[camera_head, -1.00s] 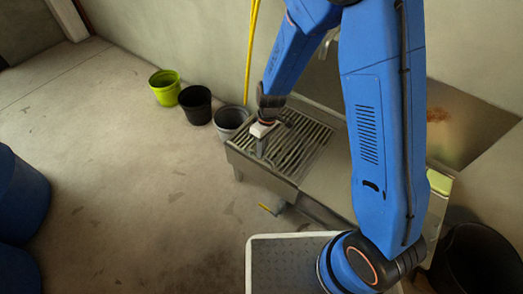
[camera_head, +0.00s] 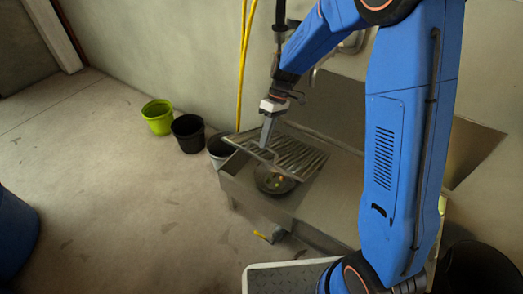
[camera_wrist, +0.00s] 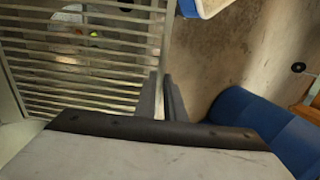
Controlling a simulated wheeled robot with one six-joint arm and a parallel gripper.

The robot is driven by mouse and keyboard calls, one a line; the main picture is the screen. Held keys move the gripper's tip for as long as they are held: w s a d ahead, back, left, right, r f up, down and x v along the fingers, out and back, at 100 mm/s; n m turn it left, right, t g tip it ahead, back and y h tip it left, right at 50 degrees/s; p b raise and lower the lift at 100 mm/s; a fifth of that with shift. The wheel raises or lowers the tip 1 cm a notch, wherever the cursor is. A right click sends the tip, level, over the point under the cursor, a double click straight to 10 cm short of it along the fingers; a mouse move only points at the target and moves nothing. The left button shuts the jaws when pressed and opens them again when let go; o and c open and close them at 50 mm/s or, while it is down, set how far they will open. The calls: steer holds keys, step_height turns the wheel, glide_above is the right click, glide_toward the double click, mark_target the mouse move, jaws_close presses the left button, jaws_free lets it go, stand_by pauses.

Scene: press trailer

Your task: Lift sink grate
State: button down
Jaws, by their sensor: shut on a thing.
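The sink grate (camera_head: 292,154) is a metal frame of parallel bars. It is raised and tilted above the steel sink (camera_head: 292,202) in the head view. My gripper (camera_head: 267,143) is shut on the grate's front left edge rail. In the wrist view my gripper's dark fingers (camera_wrist: 165,98) close around the rail of the grate (camera_wrist: 85,50). Below the grate, the open basin shows a dark round dish (camera_head: 272,181) with small coloured bits in it. The bits also show blurred between the bars in the wrist view.
A green bucket (camera_head: 158,117), a black bucket (camera_head: 188,133) and a grey bucket (camera_head: 218,149) stand left of the sink by the wall. A blue barrel (camera_head: 16,224) is at far left.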

steer(key=shift+w+d+r, duration=0.35)
steer(key=shift+w+d, duration=0.3)
steer(key=shift+w, duration=0.1)
steer(key=c, duration=1.8)
jaws_free()
steer(key=shift+d+f, duration=0.1)
steer(key=shift+f, duration=0.05)
steer(key=shift+c, duration=0.2)
step_height(320, 180, up, 10)
steer(key=shift+s, duration=0.1)
